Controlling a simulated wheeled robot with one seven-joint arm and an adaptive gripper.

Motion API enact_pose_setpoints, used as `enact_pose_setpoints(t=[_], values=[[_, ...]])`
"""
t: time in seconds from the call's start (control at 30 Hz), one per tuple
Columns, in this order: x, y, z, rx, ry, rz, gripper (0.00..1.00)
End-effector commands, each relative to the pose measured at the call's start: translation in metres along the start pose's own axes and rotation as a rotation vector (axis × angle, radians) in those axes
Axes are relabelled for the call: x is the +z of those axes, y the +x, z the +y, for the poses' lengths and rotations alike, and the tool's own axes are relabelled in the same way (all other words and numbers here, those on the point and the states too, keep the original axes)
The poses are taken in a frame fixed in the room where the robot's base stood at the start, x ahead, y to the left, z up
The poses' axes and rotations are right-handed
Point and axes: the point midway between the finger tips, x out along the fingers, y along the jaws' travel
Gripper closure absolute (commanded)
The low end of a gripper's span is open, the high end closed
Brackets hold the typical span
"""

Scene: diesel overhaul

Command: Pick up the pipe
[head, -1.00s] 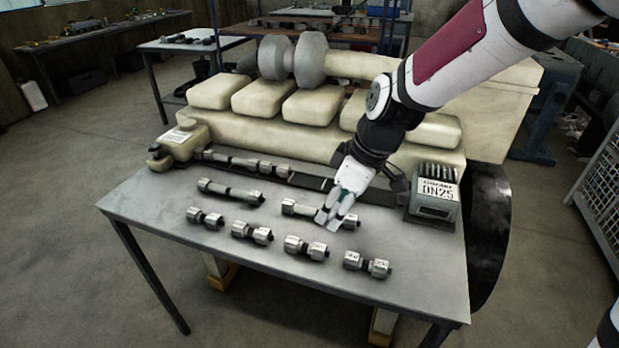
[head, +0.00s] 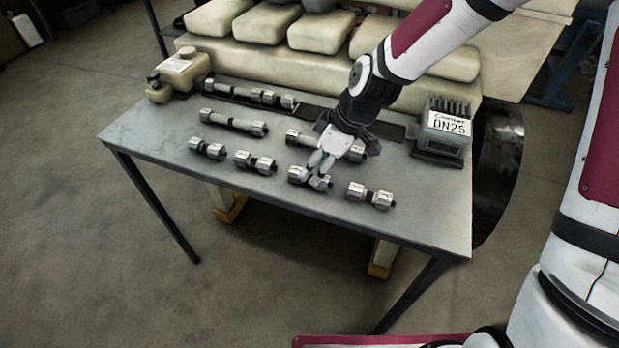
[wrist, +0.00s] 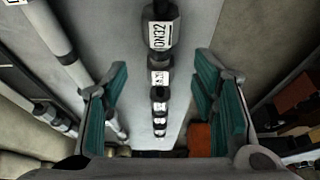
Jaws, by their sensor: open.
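Several grey metal pipe pieces lie on the grey table (head: 150,142). The front row has short ones with dark middles: far left (head: 207,149), second (head: 256,162), third (head: 310,178) and far right (head: 370,195). Longer pipes lie behind: one on the left (head: 233,122), and one (head: 297,137) partly hidden by my gripper (head: 319,166). My gripper is open, pointing down at the third short piece. In the wrist view, a row of labelled pieces, the nearest marked DN32 (wrist: 160,34), runs between the teal finger pads (wrist: 161,88). Contact cannot be told.
A beige container (head: 180,72) stands at the back left. Another long assembly (head: 250,92) lies on the dark strip. A beige engine (head: 290,65) is behind the table. The table's front left is clear.

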Motion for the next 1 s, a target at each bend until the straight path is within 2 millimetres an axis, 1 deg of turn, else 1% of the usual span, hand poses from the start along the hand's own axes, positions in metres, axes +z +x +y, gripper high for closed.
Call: enact_pose_setpoints(t=[0.03,0.2,0.3,0.4,0.57,0.6,0.67,0.7,0.77,0.8,0.83,1.0], values=[[0.001,0.008,-0.002,-0.004,0.0,-0.001,0.47],[0.004,0.032,-0.002,-0.003,-0.001,-0.001,0.47],[0.004,0.042,-0.001,-0.003,-0.001,-0.001,0.47],[0.004,0.045,-0.001,0.0,0.0,0.0,0.47],[0.004,0.045,0.0,0.0,0.0,0.0,0.47],[0.004,0.045,-0.001,0.0,0.0,0.0,0.49],[0.004,0.045,-0.001,0.0,0.0,0.0,0.63],[0.004,0.045,-0.001,0.0,0.0,0.0,0.72],[0.004,0.044,-0.001,0.0,0.0,0.0,0.85],[0.004,0.044,-0.001,0.0,0.0,0.0,0.94],[0.004,0.044,-0.001,0.0,0.0,0.0,1.0],[0.004,0.044,0.0,0.001,0.0,0.0,1.0]])
